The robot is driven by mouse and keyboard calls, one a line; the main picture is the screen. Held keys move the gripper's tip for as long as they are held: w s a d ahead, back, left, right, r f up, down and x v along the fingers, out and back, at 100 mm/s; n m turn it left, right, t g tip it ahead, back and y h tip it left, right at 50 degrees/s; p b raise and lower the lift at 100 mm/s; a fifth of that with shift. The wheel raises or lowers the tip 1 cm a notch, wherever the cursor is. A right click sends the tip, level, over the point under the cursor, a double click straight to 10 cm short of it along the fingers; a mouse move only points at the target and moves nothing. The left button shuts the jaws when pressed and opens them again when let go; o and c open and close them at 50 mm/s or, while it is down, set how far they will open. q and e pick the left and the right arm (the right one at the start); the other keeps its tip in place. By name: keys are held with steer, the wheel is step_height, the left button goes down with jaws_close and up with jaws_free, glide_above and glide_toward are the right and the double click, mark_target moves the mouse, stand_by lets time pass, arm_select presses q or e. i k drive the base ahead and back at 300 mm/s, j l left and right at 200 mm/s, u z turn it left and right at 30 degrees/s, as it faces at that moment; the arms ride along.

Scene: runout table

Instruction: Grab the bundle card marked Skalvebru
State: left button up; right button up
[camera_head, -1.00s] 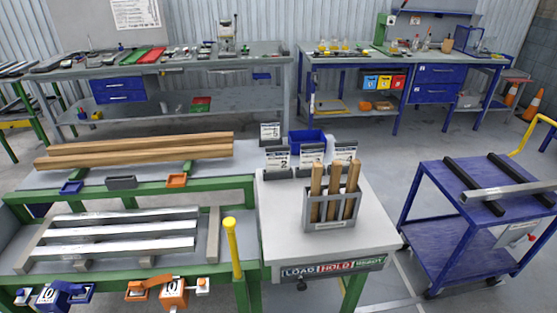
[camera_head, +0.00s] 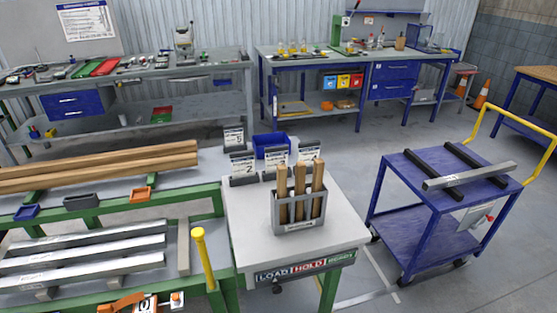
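Several white bundle cards stand in dark holders at the back of the white-topped side table (camera_head: 340,235). One card (camera_head: 243,164) stands at the left and shows a large numeral, probably 2. Another card (camera_head: 276,157) stands in the middle, and a third card (camera_head: 308,152) is partly hidden behind wooden sticks. A further card (camera_head: 233,137) stands farther back on the left. The names on the cards are too small to read, so I cannot tell which is marked Skalvebru. Neither of my grippers is in view.
A grey holder (camera_head: 299,224) with wooden sticks stands in front of the cards. A blue bin (camera_head: 271,146) is behind them. A yellow post (camera_head: 203,258) rises left of the table. A blue cart (camera_head: 408,212) with a metal bar stands at the right, with open floor between.

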mark_target(308, 151)
steer(key=u, duration=1.75)
steer(key=z, duration=1.95)
steer(key=i+l+z, duration=0.15)
steer(key=i+l, duration=0.2)
steer(key=l, duration=0.25)
steer(key=i+l+z, duration=0.15)
steer(key=i+l, duration=0.3)
steer(key=l, duration=0.1)
